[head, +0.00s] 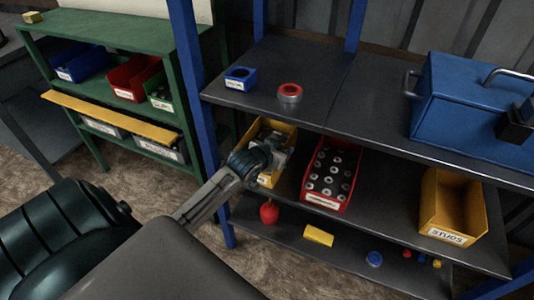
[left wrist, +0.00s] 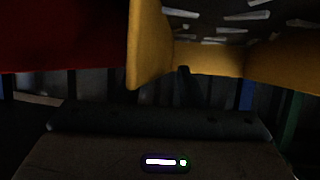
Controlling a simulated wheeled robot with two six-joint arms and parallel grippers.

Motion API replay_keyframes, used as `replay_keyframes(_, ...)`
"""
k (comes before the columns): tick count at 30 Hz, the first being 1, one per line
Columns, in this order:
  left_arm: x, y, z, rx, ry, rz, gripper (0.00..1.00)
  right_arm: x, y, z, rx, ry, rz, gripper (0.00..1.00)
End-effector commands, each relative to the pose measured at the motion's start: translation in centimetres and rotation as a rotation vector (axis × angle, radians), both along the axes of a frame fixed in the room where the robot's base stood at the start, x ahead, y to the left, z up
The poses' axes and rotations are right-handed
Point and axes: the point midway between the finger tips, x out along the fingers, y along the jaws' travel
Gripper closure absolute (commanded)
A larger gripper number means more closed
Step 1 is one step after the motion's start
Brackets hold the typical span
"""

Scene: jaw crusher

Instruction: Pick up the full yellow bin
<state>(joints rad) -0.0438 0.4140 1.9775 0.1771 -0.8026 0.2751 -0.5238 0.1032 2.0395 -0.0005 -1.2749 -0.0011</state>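A yellow bin (head: 283,130) stands on the middle shelf, left of the red bin, with grey parts visible inside. My left gripper (head: 262,155) is at this bin's near left side and covers part of it. In the left wrist view the yellow bin (left wrist: 148,45) fills the upper middle, very close, with pale long parts at the top. The fingertips are hidden or too dark there, so I cannot tell whether they grip its wall. Another yellow bin (head: 455,210), labelled STUDS, stands at the right of the same shelf and looks empty. My right gripper is not in view.
A red bin (head: 333,172) of round parts stands close right of the yellow bin. The upper shelf (head: 330,105) overhangs the bins and carries a blue toolbox (head: 465,105). A blue post (head: 190,60) rises beside my left arm. A green rack (head: 130,35) stands left.

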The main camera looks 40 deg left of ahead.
Motion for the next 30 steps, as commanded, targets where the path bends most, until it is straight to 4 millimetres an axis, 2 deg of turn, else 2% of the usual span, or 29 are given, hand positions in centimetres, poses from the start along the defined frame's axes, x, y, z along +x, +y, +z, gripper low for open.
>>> replay_keyframes(2, -0.02, 0.01, 0.00, 0.000, 0.000, 0.000, 0.68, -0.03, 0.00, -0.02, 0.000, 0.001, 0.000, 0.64)
replay_keyframes(7, -0.03, 0.01, 0.00, 0.000, 0.001, 0.000, 1.00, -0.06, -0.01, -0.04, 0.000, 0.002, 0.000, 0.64)
replay_keyframes(30, -0.05, 0.02, -0.01, 0.000, 0.001, 0.001, 1.00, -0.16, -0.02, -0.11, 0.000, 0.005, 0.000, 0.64)
